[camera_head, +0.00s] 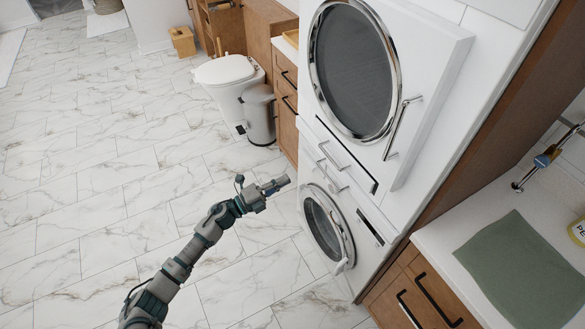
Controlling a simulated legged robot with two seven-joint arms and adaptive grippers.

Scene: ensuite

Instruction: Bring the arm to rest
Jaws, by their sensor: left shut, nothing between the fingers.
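My left arm (185,260) reaches in from the bottom left over the tiled floor. My left gripper (283,183) is shut and empty. In the picture it lies just left of the lower front-loading machine (325,225), near its door; I cannot tell the exact gap. My right arm and right gripper do not show.
An upper machine (352,68) with a round door sits above the lower one. A toilet (226,80) and a grey bin (259,114) stand behind. A counter (455,232) with a green cloth (525,270) is at right. The marble floor (90,170) at left is clear.

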